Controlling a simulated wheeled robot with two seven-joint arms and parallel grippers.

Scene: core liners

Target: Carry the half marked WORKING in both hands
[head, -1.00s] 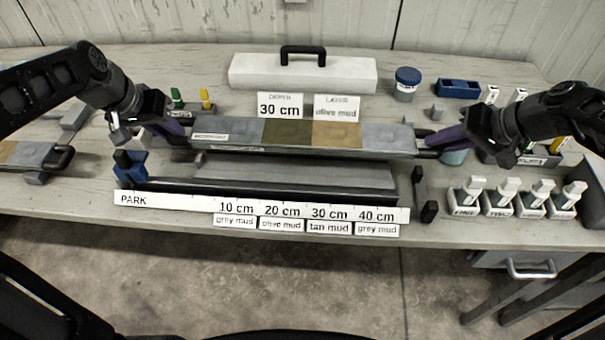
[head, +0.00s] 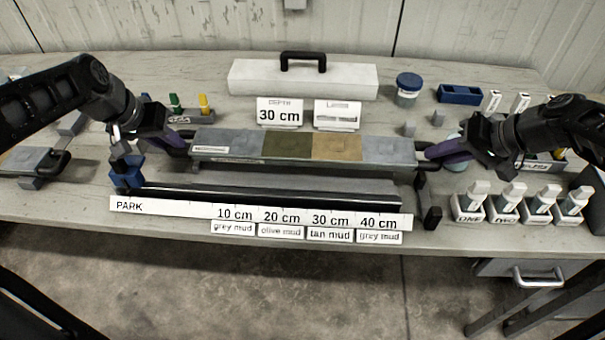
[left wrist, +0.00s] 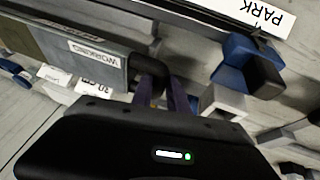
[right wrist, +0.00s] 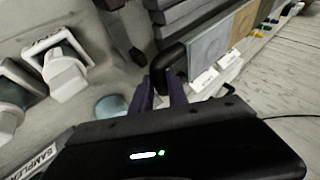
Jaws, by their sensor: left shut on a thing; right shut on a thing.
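The half marked WORKING (head: 210,166) is a long grey tray with grey, olive, tan and grey sections. It is nearly level above the dark rail (head: 270,200); whether it touches anything beneath is hidden. My left gripper (head: 178,143) is shut on its left end handle. The WORKING label (left wrist: 92,50) shows in the left wrist view, beside the dark handle (left wrist: 140,62). My right gripper (head: 432,153) is shut on its right end handle, which also shows in the right wrist view (right wrist: 168,62).
A blue clamp (head: 125,172) stands at the rail's left end, a dark post (head: 432,217) at its right. A PARK ruler (head: 160,208) lies in front. Behind are the 30 cm card (head: 279,113) and a white handled box (head: 300,80). Several labelled bottles (head: 505,203) stand at right.

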